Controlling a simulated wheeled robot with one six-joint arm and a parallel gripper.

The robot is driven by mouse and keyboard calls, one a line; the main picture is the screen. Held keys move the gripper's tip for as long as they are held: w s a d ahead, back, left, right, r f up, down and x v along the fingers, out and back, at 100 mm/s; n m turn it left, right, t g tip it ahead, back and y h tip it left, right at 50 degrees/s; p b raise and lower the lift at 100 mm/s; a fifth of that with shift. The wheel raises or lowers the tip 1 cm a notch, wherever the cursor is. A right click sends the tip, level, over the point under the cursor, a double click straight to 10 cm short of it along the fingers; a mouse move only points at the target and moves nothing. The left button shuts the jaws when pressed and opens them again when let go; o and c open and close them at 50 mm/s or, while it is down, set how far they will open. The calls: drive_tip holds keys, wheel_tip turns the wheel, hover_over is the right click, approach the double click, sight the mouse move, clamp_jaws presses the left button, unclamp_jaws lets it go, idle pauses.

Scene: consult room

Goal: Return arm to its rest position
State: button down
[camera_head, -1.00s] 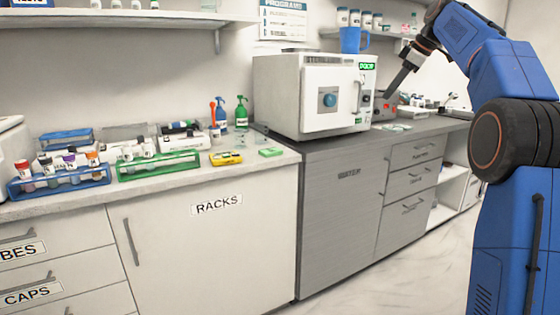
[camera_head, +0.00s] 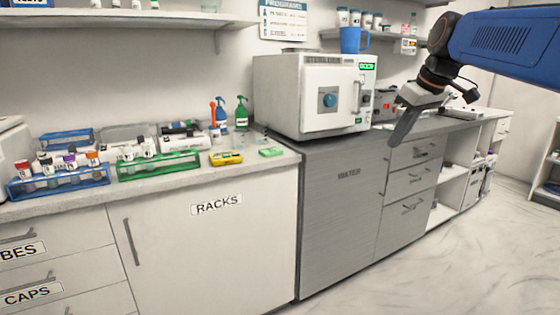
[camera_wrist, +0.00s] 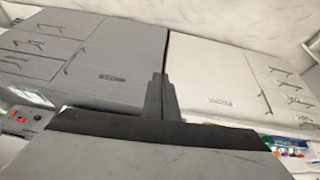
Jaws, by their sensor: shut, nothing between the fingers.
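My gripper (camera_head: 403,127) is at the upper right of the head view, at the end of my blue arm. Its grey fingers point down and a little left, in front of the right part of the grey counter. It is shut and holds nothing. In the wrist view the closed fingers (camera_wrist: 160,97) stand in the middle, with the cabinet fronts beyond them. My gripper appears apart from everything around it.
A white sterilizer (camera_head: 315,95) stands on the grey counter left of my gripper. A shelf (camera_head: 375,35) hangs above. The floor (camera_head: 420,265) in front is clear.

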drive_tip(key=s+f+m+h, duration=0.2)
drive_tip(key=s+f+m, duration=0.4)
drive_tip(key=s+f, duration=2.3)
drive_tip(key=shift+s+a+f, duration=0.2)
drive_tip(key=shift+s+a, duration=0.2)
drive_tip(key=shift+a, duration=0.05)
